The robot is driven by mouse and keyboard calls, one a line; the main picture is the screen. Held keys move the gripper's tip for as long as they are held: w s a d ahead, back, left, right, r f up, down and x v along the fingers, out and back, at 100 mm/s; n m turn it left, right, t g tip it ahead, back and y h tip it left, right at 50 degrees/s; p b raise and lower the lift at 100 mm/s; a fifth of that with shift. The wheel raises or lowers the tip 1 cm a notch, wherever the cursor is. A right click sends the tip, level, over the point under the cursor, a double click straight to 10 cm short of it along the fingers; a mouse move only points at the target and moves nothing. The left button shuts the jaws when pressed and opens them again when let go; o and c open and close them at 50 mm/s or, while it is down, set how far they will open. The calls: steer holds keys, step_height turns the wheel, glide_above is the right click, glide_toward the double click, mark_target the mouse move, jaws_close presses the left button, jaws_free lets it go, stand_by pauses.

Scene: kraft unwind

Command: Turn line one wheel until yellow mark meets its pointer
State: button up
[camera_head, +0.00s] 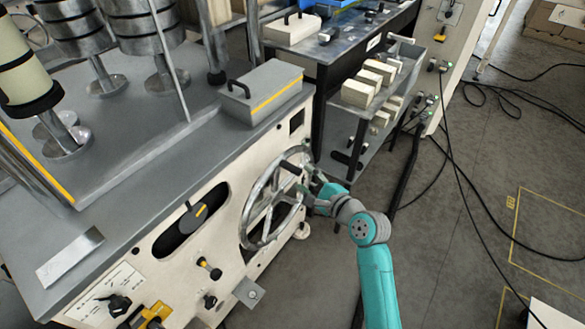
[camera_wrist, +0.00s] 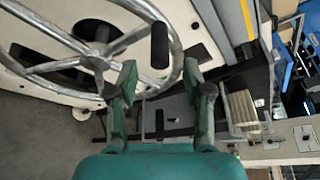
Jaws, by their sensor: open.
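A silver spoked handwheel (camera_head: 247,222) stands on the cream front panel of the machine in the head view. It fills the upper left of the wrist view (camera_wrist: 100,62). A black handle (camera_head: 290,167) sticks out near its rim; in the wrist view it (camera_wrist: 159,45) stands just beyond my fingertips. My gripper (camera_head: 311,181) is at the wheel's right side, its fingers apart and empty. In the wrist view the fingers (camera_wrist: 160,72) lie to either side of the near rim and handle; contact cannot be told. I cannot make out a yellow mark or a pointer at the wheel.
A dark oval recess (camera_head: 178,236) with a small yellow piece is left of the wheel. Knobs (camera_head: 209,268) sit below it. A grey box with a yellow stripe (camera_head: 261,92) is on the machine top. A cart (camera_head: 345,122) with cream blocks stands behind; cables lie on the floor at right.

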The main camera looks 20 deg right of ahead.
mark_target(292, 168)
steer(key=x, duration=0.7)
steer(key=shift+w+a+f, duration=0.1)
steer(key=shift+w+a, duration=0.05)
steer(key=shift+w, duration=0.1)
jaws_close()
